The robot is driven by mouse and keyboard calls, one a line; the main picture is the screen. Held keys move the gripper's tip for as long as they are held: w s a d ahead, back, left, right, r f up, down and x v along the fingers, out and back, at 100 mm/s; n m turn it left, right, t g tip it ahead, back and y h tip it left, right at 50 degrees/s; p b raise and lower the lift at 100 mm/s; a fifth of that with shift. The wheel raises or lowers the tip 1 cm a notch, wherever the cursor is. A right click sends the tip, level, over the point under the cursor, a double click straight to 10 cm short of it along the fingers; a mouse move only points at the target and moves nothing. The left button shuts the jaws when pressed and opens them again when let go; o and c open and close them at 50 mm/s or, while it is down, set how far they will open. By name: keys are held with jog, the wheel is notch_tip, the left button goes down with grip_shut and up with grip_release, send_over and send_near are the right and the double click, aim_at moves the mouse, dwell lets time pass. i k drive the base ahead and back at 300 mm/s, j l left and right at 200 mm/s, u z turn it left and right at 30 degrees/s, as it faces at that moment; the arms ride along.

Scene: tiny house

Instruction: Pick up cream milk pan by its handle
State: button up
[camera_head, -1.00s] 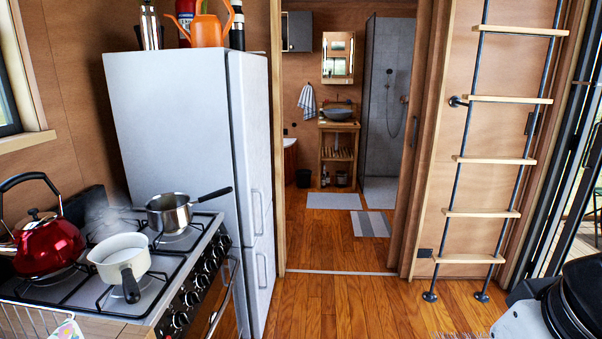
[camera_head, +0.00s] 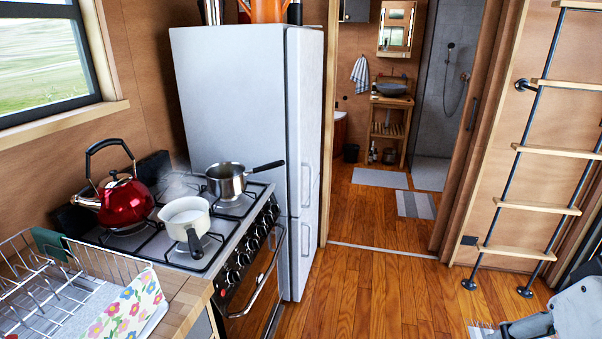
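The cream milk pan (camera_head: 184,217) sits on a front burner of the stove (camera_head: 205,262) at the left of the head view. Its dark handle (camera_head: 195,243) points toward the front, close to the stove's knob edge. Some whitish content or a pale inside shows in the pan. Part of my arm (camera_head: 580,308) shows at the lower right, far from the pan. My gripper itself is not in the picture.
A red kettle (camera_head: 121,200) and a steel saucepan (camera_head: 228,182) stand on neighbouring burners. A wire dish rack (camera_head: 45,285) and a flowered cloth (camera_head: 128,312) lie on the counter. A fridge (camera_head: 235,100) stands behind. The wooden floor (camera_head: 350,290) right of the stove is clear.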

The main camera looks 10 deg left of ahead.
aim_at(190, 231)
jog(key=i+l, duration=0.1)
jog(key=l, duration=0.2)
jog(key=i+l, duration=0.1)
jog(key=l, duration=0.55)
jog(key=i+l+u, duration=0.1)
jog(key=u, duration=1.55)
jog(key=k+l, duration=0.05)
